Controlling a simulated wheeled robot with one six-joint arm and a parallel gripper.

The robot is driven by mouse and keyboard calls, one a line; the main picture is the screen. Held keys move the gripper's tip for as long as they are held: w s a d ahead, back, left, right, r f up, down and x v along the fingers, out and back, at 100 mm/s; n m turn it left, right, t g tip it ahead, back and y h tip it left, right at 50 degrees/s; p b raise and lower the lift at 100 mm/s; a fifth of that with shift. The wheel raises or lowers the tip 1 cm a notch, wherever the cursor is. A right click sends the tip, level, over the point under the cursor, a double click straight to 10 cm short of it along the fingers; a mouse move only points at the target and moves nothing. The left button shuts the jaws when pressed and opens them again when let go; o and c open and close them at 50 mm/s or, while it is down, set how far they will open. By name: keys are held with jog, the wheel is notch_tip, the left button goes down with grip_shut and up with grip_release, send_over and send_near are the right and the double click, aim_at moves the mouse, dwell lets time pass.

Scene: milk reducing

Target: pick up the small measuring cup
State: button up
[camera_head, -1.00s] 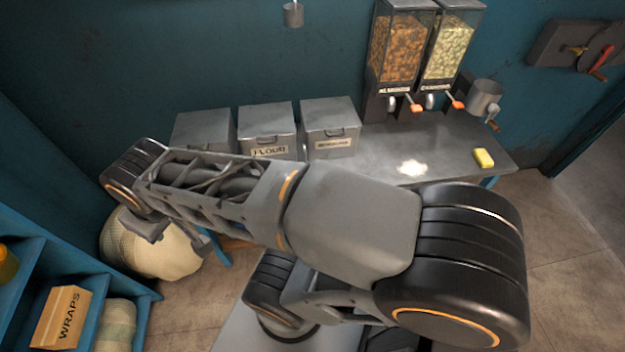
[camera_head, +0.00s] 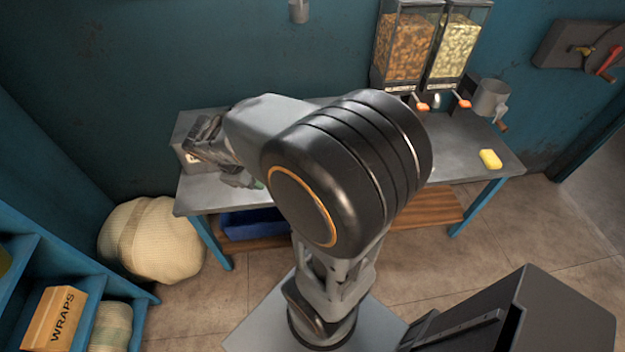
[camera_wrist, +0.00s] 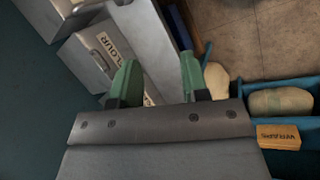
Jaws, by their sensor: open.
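A small grey metal cup (camera_head: 299,11) shows against the teal wall at the top edge of the head view, cut off by the frame; it may be the small measuring cup. I see no cup in the wrist view. My gripper (camera_wrist: 158,76) has its two green fingers apart with nothing between them. In the head view, my gripper (camera_head: 250,184) is partly hidden by my arm, over the left part of the counter, below and left of the cup.
A flour bin (camera_wrist: 95,57) stands on the grey counter (camera_head: 205,195). Two dispensers (camera_head: 405,45), a cranked metal vessel (camera_head: 491,97) and a yellow sponge (camera_head: 490,159) are at the right. A sack (camera_head: 155,240) and blue shelf with a WRAPS box (camera_head: 55,318) are at the left.

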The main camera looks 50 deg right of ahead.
jog(key=w+d+f+n+g+h+b, duration=0.1)
jog(key=w+d+f+n+h+b, duration=0.25)
jog(key=d+f+n, duration=0.5)
jog(key=w+d+f+n+g+h+b, duration=0.2)
jog(key=w+d+f+n+h, duration=0.25)
jog(key=f, duration=0.75)
jog(key=shift+m+t, duration=0.3)
jog(key=shift+p+x, duration=0.6)
jog(key=shift+x, duration=6.6)
jog(key=shift+r, duration=0.15)
jog(key=shift+c, duration=0.4)
grip_shut()
